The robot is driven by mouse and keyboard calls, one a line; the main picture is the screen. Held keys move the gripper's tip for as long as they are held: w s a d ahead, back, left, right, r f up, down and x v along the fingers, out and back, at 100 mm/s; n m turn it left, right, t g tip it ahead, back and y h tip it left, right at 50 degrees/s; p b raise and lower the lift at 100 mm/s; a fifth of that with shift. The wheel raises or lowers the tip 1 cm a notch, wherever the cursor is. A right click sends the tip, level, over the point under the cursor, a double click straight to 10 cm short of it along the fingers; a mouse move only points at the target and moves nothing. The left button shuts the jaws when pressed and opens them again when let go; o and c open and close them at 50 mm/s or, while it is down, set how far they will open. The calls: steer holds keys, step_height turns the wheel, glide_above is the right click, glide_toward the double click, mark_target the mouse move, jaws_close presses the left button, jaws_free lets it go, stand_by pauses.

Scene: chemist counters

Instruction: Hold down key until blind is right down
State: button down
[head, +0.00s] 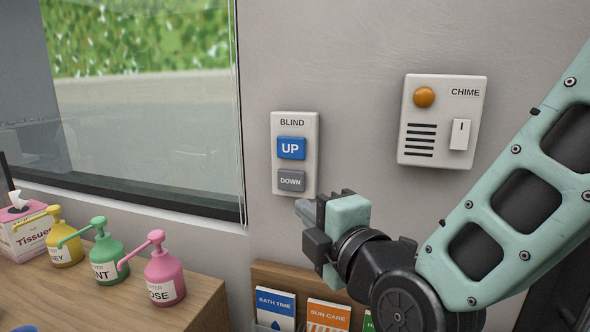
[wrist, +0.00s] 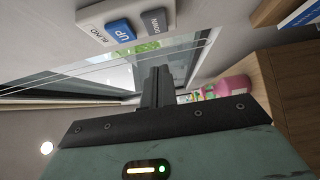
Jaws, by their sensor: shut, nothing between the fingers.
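The white BLIND switch plate (head: 309,160) is on the wall right of the window. It carries a blue UP key (head: 291,148) and a grey DOWN key (head: 291,181) below it. Both keys are fully visible. My gripper (head: 304,208) is shut and empty, its tips just below the plate in the head view and off the DOWN key. In the wrist view the shut fingers (wrist: 156,88) lie beside the DOWN key (wrist: 154,21) and UP key (wrist: 121,31). The visible part of the window (head: 150,110) is uncovered; no blind shows in it.
A CHIME box (head: 443,121) with an orange button (head: 424,97) is right of the plate. Pink (head: 164,273), green (head: 107,258) and yellow (head: 63,244) pump bottles and a tissue box (head: 27,228) stand on the wooden counter (head: 205,296). A leaflet rack (head: 275,276) is below the gripper.

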steer(key=p, duration=0.2)
steer(key=w+p, duration=0.1)
steer(key=p, duration=0.2)
steer(key=shift+w+a+r, duration=0.2)
steer(key=shift+a+r, duration=0.05)
steer(key=shift+a, duration=0.15)
steer(key=p, duration=0.2)
steer(key=shift+f+p, duration=0.1)
steer(key=shift+p, duration=0.3)
steer(key=p, duration=0.2)
glide_toward(286, 181)
steer(key=x, duration=0.2)
steer(key=a+x, duration=0.1)
steer(key=x, duration=0.2)
steer(key=shift+s, duration=0.2)
steer(key=shift+w+d, duration=0.25)
steer(key=shift+w, duration=0.35)
